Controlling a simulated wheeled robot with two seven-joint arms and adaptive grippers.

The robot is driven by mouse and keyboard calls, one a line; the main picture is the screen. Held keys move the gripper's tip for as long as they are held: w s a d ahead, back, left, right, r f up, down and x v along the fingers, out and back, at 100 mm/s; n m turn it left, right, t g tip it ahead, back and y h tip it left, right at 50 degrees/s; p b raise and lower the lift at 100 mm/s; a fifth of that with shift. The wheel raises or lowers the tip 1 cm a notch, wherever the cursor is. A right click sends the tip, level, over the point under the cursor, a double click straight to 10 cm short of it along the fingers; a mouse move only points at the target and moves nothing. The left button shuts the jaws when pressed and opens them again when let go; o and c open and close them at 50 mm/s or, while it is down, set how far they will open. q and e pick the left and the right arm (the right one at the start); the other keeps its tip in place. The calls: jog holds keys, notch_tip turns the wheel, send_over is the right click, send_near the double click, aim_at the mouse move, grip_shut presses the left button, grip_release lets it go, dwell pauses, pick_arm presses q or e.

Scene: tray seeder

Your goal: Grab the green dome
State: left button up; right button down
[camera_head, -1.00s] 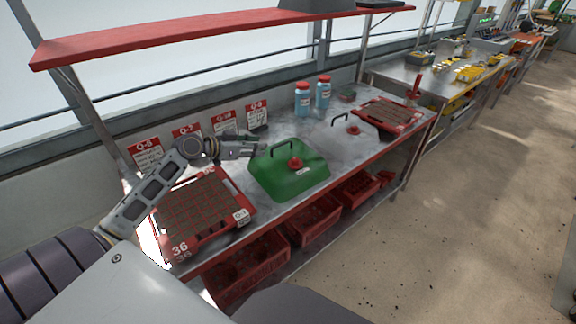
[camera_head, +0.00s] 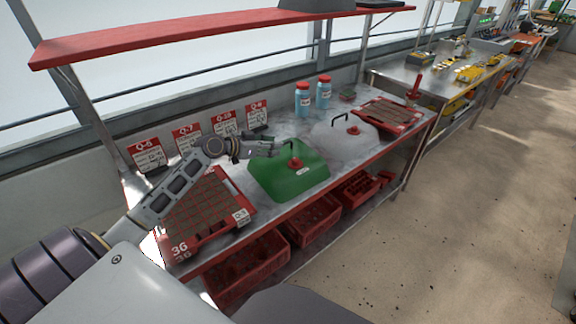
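The green dome (camera_head: 280,183) sits on the metal bench, with a red knob and a black handle on top. My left gripper (camera_head: 273,148) reaches in from the left, with its fingertips right at the dome's handle and overlapping part of it. The fingers are small here, and I cannot tell whether they are closed on the handle or only beside it. My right gripper is out of view.
A red tray of brown cells (camera_head: 205,199) lies left of the dome under my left arm. A clear dome (camera_head: 333,140), two blue bottles (camera_head: 303,101) and another red tray (camera_head: 388,112) stand to the right. A red shelf (camera_head: 215,32) hangs above; red crates (camera_head: 248,270) are below.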

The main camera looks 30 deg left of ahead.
aim_at(288, 160)
pick_arm(q)
jog(key=shift+x, duration=2.6)
jog(key=shift+a, duration=0.1)
grip_shut()
